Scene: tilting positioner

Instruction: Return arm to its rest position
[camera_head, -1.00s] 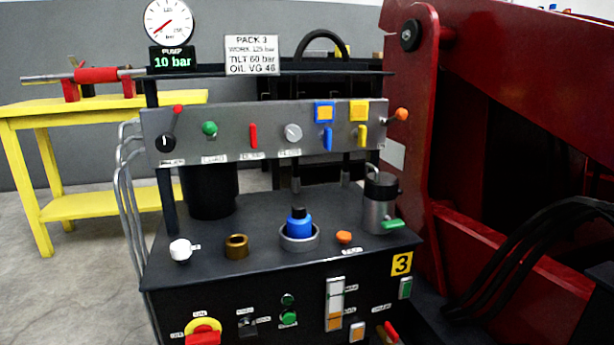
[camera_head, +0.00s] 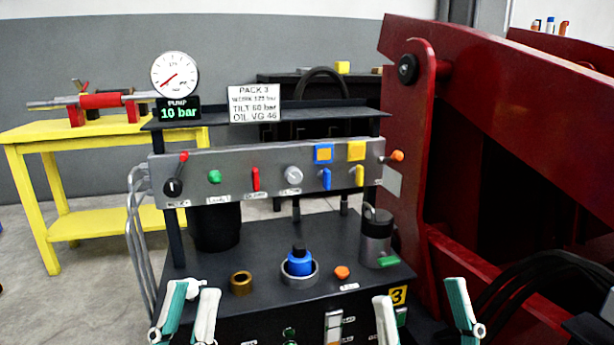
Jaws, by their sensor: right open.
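My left gripper (camera_head: 193,291) shows at the bottom left, its two white and teal fingers pointing up with a gap between them. The white knob (camera_head: 193,287) at the panel's left front shows partly between these fingertips; I cannot tell whether they touch it. My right gripper (camera_head: 417,290) shows at the bottom right, its fingers wide apart with nothing held between them. It is in front of the black power pack (camera_head: 330,245), near the yellow number 3 label (camera_head: 398,296). The hands and arms behind the fingers are below the picture.
A grey control bar (camera_head: 270,185) with levers and knobs spans the pack. A brass ring (camera_head: 241,284), a blue plug (camera_head: 299,264) and a grey canister (camera_head: 376,240) stand on its top. The red machine frame (camera_head: 405,150) stands at the right, a yellow table (camera_head: 95,133) at the left.

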